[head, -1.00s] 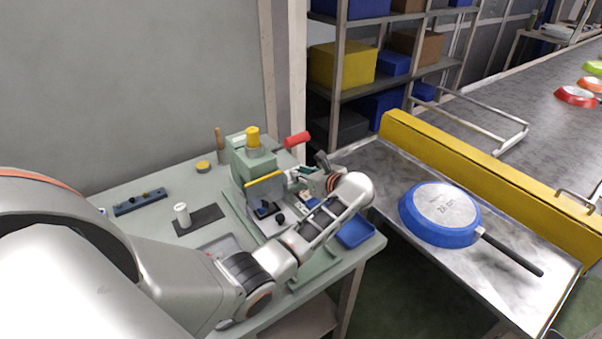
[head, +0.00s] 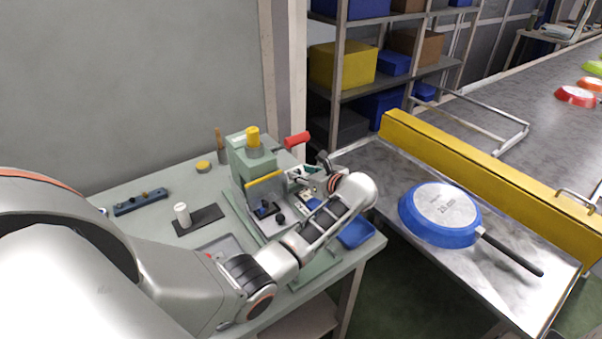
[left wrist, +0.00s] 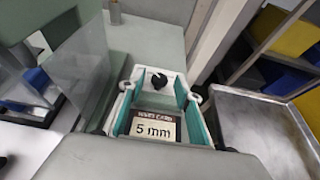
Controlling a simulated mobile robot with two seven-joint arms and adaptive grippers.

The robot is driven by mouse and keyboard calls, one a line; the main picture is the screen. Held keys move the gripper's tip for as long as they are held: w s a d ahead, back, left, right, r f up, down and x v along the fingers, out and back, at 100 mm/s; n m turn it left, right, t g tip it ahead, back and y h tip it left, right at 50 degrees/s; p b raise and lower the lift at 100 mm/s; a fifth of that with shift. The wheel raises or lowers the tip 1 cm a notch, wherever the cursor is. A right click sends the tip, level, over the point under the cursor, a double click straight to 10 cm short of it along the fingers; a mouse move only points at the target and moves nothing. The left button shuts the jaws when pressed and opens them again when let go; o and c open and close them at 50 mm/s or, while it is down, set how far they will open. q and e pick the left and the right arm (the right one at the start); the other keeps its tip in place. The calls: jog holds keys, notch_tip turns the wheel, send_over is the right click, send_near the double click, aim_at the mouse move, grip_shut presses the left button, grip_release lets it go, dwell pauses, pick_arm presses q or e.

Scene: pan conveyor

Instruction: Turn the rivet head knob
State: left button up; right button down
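The green press (head: 240,160) stands on the bench, with a yellow cap on top and a red-gripped lever at its side. In the left wrist view a small black knob (left wrist: 159,80) sits beyond a framed sign (left wrist: 154,126) whose large text reads "5 mm". I take this knob for the rivet head knob; I cannot make it out in the head view. My left gripper (left wrist: 159,92) is open, its teal-lined fingers on either side of the knob with gaps visible. It also shows in the head view (head: 308,176), beside the press. My right gripper is not in view.
A clear guard (left wrist: 80,75) stands close left of my left gripper. A blue tray (head: 356,233) lies at the bench's right edge. An upturned blue pan (head: 440,214) rests on the metal table, right. A white cylinder (head: 182,214) stands on a dark plate.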

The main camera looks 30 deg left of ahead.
pick_arm(q)
jog(key=v, duration=0.7)
jog(key=shift+f, duration=0.1)
jog(key=shift+w, duration=0.1)
jog(key=shift+w+d+n+g+p, duration=0.35)
jog(key=shift+w+n+g, duration=0.1)
jog(key=shift+n+g, duration=0.2)
jog(key=shift+y, duration=0.4)
jog(key=shift+x, duration=3.85)
jog(key=shift+s, duration=0.1)
grip_shut()
